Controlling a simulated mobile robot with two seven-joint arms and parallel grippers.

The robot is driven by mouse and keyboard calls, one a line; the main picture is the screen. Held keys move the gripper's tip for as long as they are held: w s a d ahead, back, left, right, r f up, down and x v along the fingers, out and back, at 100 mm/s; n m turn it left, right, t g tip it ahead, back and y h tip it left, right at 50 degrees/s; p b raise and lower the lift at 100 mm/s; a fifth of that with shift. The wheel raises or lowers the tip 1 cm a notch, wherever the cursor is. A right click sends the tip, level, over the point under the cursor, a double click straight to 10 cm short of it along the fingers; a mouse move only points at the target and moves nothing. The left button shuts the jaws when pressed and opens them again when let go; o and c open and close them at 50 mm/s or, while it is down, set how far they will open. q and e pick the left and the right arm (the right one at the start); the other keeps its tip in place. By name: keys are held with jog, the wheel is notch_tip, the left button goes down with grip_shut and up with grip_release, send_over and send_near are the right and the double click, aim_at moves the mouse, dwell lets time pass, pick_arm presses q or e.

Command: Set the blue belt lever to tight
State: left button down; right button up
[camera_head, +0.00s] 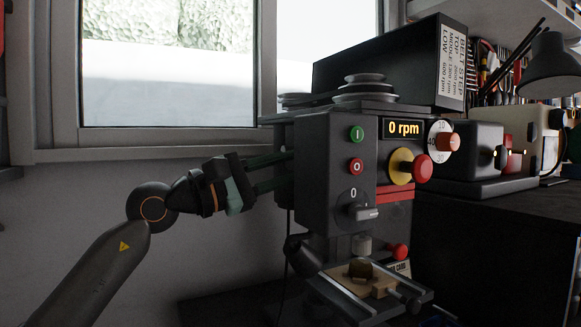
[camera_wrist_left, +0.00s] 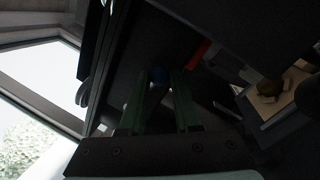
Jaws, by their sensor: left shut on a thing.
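The dark grey machine (camera_head: 325,160) stands on the bench, with a display reading 0 rpm. The round blue knob of the belt lever (camera_wrist_left: 158,74) shows in the left wrist view, between the fingertips of my left gripper (camera_wrist_left: 164,84). In the head view my left gripper (camera_head: 284,170) reaches in from the left to the machine's left side. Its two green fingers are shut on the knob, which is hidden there. The rest of the lever is too dark to make out. My right gripper is in neither view.
Stepped pulleys (camera_head: 363,89) sit on the machine's top, before an open lid with a belt-step label (camera_head: 452,60). Its front has green (camera_head: 356,134) and red (camera_head: 356,167) buttons and a switch at 0. A wooden block (camera_head: 360,270) lies below. A window is behind.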

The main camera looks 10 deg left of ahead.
pick_arm(q)
notch_tip(320, 180, up, 5)
jog(key=n+p, duration=0.3)
jog(key=shift+w+a+t+y, duration=0.1)
jog(key=shift+t+y, duration=0.2)
dwell(0.4)
jog(key=c, duration=0.6)
grip_release()
jog(key=shift+f, duration=0.1)
jog(key=b+v, duration=0.2)
jog(key=v, duration=1)
jog(key=shift+a+b, duration=0.25)
jog(key=shift+b, duration=0.15)
